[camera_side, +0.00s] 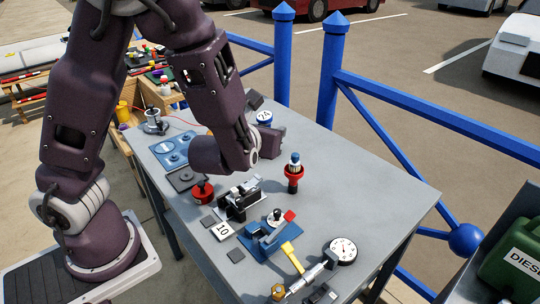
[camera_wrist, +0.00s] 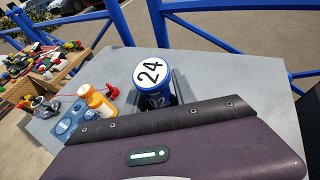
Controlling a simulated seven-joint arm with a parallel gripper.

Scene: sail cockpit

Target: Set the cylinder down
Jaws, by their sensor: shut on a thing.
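A blue cylinder (camera_side: 264,117) with a white top marked 24 is at my gripper (camera_side: 268,138), over the far part of the grey table (camera_side: 375,187). In the wrist view the same cylinder (camera_wrist: 152,76) stands beyond my purple wrist, its numbered top tilted toward the camera. My gripper (camera_wrist: 174,88) is shut on it, with a dark grey jaw showing at its right side. The cylinder's lower end is hidden by the wrist, and I cannot tell whether it touches the table.
A blue plate (camera_side: 172,150) lies at the left. A red stand (camera_side: 293,180), a black metal fixture (camera_side: 238,198), a blue clamp (camera_side: 268,241) and a dial gauge (camera_side: 342,250) occupy the table. An orange bottle (camera_wrist: 96,101) is nearby. Blue railing (camera_side: 390,92) runs behind; the right side is clear.

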